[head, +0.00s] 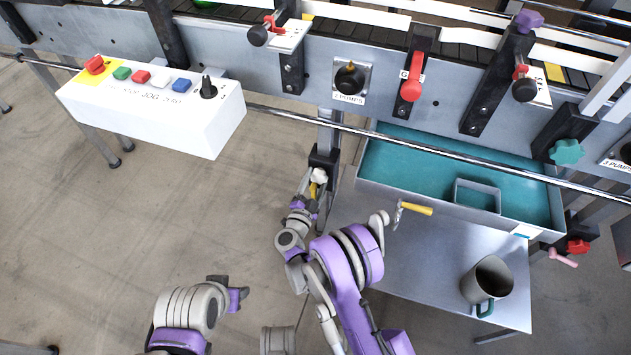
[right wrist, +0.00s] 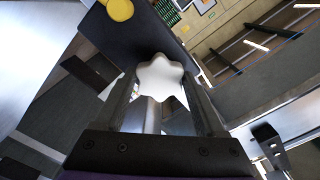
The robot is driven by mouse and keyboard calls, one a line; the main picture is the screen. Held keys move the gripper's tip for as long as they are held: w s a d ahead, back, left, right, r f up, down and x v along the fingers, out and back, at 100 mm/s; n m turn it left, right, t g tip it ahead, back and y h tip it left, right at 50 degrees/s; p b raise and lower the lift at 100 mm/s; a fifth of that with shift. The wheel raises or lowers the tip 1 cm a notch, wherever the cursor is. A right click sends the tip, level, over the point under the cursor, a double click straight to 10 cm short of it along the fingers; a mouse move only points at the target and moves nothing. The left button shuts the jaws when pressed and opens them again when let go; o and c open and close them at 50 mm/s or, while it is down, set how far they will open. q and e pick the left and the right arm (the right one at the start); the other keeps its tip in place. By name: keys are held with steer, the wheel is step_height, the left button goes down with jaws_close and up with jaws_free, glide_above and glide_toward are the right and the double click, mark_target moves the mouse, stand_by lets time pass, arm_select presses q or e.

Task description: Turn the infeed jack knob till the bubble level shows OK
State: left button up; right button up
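The white star-shaped jack knob (head: 319,175) is on the leg bracket below the conveyor's front rail. In the right wrist view the knob (right wrist: 160,80) sits between the two dark fingers of my right gripper (right wrist: 161,88), at their tips. Its lobes come right up to the fingers; I cannot tell whether they are pressed on it. In the head view my right gripper (head: 313,192) is at the knob from below. A yellow round thing (right wrist: 120,9) shows beyond the knob; no bubble reading can be made out.
A white button box (head: 155,115) hangs at the left. A teal-lined tray (head: 400,160) is right of the leg. Below it, a grey shelf (head: 450,262) carries a yellow-handled tool (head: 414,208) and a mug (head: 487,281). A steel rail (head: 440,151) crosses above my gripper.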

steer(key=o, duration=0.4)
steer(key=shift+s, duration=0.1)
steer(key=p+v, duration=0.1)
steer(key=v, duration=0.9)
steer(key=shift+s+a+p, duration=0.1)
steer(key=shift+s+p, duration=0.25)
